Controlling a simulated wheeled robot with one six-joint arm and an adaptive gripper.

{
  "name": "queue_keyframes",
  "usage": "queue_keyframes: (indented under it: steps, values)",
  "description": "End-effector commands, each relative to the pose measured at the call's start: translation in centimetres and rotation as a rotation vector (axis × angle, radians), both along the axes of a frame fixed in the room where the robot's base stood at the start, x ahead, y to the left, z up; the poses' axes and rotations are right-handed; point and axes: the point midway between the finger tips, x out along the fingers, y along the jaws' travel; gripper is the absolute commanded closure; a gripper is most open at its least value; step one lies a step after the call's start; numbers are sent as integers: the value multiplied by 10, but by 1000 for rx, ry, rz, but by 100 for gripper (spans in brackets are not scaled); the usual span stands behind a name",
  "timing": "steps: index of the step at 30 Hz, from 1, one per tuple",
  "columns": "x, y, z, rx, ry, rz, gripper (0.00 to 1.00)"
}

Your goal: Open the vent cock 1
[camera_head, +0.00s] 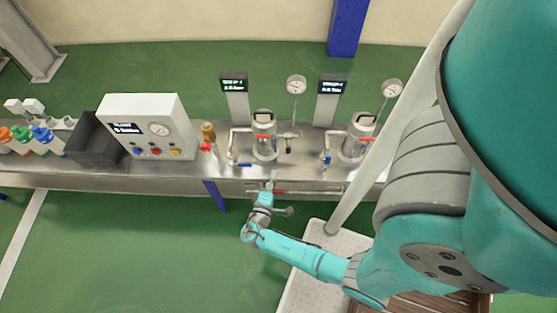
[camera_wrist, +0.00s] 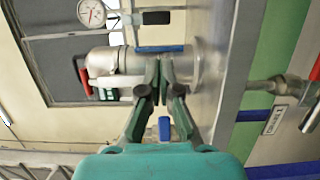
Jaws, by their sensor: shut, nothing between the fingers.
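My gripper (camera_head: 272,176) is in front of the bench edge, below the first steel vessel (camera_head: 264,144). In the wrist view its fingertips (camera_wrist: 161,92) are together with nothing between them, in front of the vessel (camera_wrist: 115,62), which appears lying sideways. I cannot tell which handle is vent cock 1.
A second vessel (camera_head: 356,140) stands to the right with a blue-handled cock (camera_head: 326,158). A round gauge (camera_head: 296,85) and a display (camera_head: 234,84) rise behind the first vessel. A control box (camera_head: 150,128) and a dark bin (camera_head: 93,140) are left. Pipework runs along the bench front.

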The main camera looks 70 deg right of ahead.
Motion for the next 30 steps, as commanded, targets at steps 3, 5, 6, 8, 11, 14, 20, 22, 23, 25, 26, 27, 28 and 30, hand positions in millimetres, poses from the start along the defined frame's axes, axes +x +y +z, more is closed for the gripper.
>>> queue_keyframes:
  steps: [3,5,6,8,11,14,20,22,23,25,26,27,28,30]
  values:
    - [1,-6,0,-1,0,-2,100]
    - [1,-12,0,0,-1,-3,100]
    - [1,-16,0,0,-1,-4,100]
    - [2,-23,0,0,0,-4,100]
    - [3,-35,0,0,0,-5,100]
    - [4,-48,0,0,0,-5,100]
    - [7,-73,0,1,0,-4,100]
    - [8,-80,0,0,0,-3,100]
    - [8,-83,0,0,0,-3,100]
    - [9,-89,0,0,-1,-3,100]
    - [9,-91,0,0,0,-2,100]
    - [10,-93,0,0,0,-2,100]
    - [10,-95,0,0,0,-1,100]
    - [10,-97,0,1,1,0,100]
